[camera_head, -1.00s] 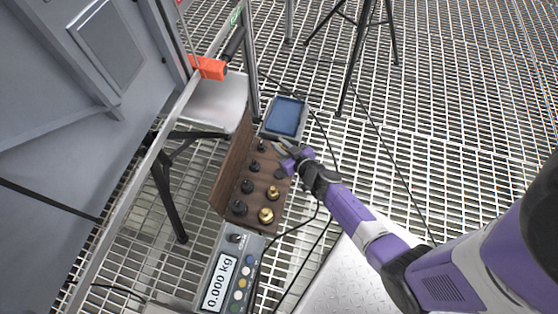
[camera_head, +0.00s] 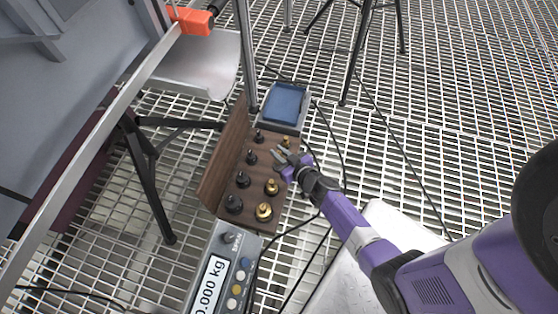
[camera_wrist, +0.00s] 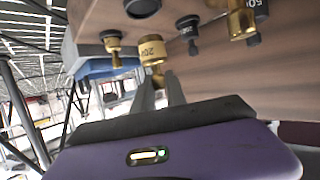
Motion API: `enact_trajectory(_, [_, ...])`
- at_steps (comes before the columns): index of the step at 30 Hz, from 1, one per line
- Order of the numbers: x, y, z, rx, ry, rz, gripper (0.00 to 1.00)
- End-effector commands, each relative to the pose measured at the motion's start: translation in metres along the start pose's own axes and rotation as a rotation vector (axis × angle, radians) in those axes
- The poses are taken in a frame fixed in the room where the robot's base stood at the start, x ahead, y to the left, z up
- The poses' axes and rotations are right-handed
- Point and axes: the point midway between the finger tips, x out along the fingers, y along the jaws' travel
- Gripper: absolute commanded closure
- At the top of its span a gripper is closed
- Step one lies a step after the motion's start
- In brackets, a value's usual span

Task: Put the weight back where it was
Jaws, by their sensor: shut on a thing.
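A wooden weight rack (camera_head: 222,170) holds a row of black weights and a row of brass weights. My gripper (camera_head: 279,158) is low over the rack's brass row, between the small far brass weight (camera_head: 285,142) and a larger brass weight (camera_head: 271,187). In the wrist view my gripper (camera_wrist: 160,88) is shut on the knob of a brass weight (camera_wrist: 152,50) with a label that seems to start with 20. The held weight lines up with its neighbours close to the wood. I cannot tell whether it rests in the rack. In the head view my fingers mostly hide it.
A scale with a blue pan (camera_head: 286,103) stands just beyond the rack. A display box (camera_head: 222,270) with coloured buttons sits at the near end; its visible digits are zeros. Tripod legs (camera_head: 355,55), cables and a grey panel surround the rack. Open grating lies to the right.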

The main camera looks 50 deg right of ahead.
Motion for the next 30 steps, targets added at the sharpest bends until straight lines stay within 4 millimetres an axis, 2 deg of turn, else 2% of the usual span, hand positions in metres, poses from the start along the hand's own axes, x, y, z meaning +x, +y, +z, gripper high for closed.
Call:
enact_trajectory(11, [0.016,0.0,0.038,0.001,0.001,0.0,1.0])
enact_trajectory(23, [0.017,0.0,0.04,0.001,0.001,-0.001,1.0])
enact_trajectory(24, [0.017,-0.001,0.041,0.001,0.0,-0.001,0.8])
enact_trajectory(27, [0.017,-0.001,0.041,0.001,0.0,-0.001,0.62])
enact_trajectory(30, [0.017,-0.001,0.041,0.001,0.0,-0.001,0.62])
